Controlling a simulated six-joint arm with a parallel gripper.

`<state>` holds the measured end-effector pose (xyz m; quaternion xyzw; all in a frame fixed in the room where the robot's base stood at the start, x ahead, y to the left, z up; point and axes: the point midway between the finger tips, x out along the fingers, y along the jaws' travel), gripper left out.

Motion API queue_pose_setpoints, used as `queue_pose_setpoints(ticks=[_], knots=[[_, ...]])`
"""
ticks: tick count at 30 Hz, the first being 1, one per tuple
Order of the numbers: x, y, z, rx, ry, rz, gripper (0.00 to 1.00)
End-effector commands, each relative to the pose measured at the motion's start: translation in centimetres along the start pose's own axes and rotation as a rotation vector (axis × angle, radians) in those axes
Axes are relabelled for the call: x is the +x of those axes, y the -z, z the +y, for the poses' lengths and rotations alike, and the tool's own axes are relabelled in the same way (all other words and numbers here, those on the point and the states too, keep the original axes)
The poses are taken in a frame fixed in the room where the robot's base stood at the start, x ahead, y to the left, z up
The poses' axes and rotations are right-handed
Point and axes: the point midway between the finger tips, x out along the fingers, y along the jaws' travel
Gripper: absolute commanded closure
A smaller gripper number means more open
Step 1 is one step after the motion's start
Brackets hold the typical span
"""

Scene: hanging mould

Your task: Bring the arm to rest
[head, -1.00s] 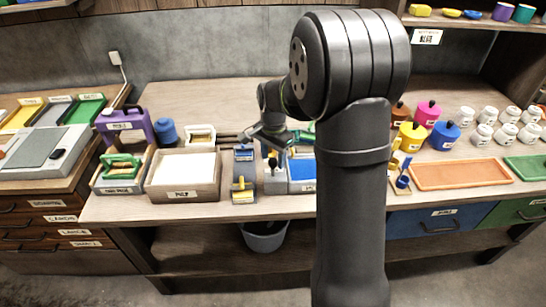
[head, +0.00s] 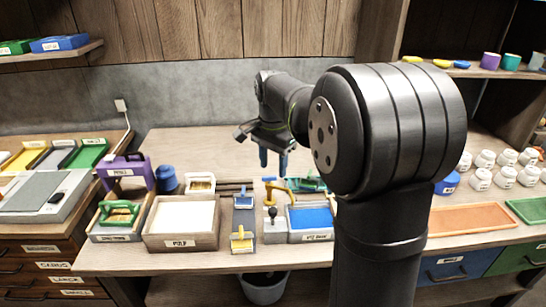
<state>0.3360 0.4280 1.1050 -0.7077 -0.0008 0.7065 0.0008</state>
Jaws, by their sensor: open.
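My gripper (head: 273,160) hangs above the middle of the workbench (head: 190,143), fingers pointing down. Its two fingers are apart with nothing between them. It is behind and above the blue-topped tray (head: 310,218) and a yellow curved handle (head: 283,190). My dark arm fills the right middle of the head view and hides part of the bench behind it.
White jars (head: 505,175) and an orange tray (head: 468,218) are at right. The bench's back left is clear.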

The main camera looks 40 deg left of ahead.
Motion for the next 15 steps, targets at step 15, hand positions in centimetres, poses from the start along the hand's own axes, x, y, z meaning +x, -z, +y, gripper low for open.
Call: queue_pose_setpoints(ticks=[15], knots=[[-2.0,0.0,0.0,0.0,-0.001,-0.001,0.52]])
